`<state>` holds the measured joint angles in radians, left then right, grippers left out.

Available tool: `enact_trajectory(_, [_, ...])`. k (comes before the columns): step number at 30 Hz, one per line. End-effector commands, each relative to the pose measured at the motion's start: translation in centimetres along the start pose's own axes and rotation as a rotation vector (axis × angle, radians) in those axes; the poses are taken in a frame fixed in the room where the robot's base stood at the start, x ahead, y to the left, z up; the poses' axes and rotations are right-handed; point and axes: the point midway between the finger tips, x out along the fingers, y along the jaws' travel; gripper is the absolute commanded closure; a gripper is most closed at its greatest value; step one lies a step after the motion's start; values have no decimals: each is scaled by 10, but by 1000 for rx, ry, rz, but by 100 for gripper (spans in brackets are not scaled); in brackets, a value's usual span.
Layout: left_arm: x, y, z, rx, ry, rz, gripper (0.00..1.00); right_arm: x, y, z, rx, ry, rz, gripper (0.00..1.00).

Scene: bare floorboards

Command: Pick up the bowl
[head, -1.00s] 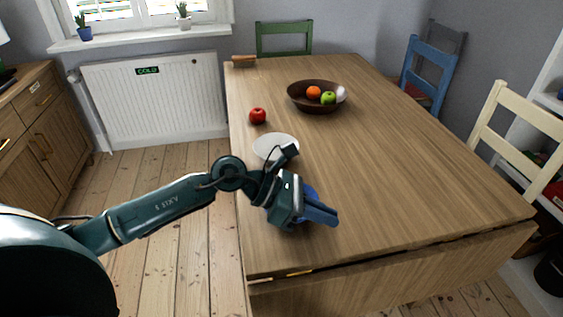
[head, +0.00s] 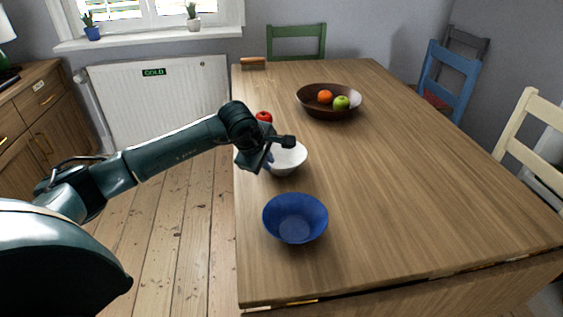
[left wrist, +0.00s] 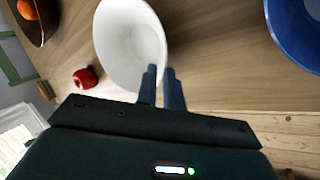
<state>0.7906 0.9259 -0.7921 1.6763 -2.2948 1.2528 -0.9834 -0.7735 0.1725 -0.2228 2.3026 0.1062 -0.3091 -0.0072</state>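A white bowl (head: 288,160) stands on the wooden table, partly hidden behind my left gripper in the head view. It also shows in the left wrist view (left wrist: 128,40). My left gripper (head: 264,162) is at its left side. In the left wrist view the two fingers (left wrist: 161,72) are close together with a narrow gap, one over the white bowl and one just outside its rim. Whether they pinch the rim is unclear. A blue bowl (head: 296,219) stands nearer the front of the table and is empty. My right gripper is not in view.
A brown bowl (head: 315,108) with an orange (head: 324,97) and a green apple (head: 341,103) stands farther back. A red apple (head: 264,117) lies behind the white bowl. The right side of the table (head: 420,180) is clear. Chairs stand around the table.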

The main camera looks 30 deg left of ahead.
Motion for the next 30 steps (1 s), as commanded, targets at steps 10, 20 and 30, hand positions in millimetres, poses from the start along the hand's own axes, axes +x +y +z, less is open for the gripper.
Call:
enact_trajectory(10, [46,-3,3,-3,-1,-3,91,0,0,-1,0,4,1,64])
enact_trajectory(20, [52,-2,3,-1,-1,-1,92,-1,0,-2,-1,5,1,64])
enact_trajectory(30, [52,-2,3,-1,-1,0,100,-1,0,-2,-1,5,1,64])
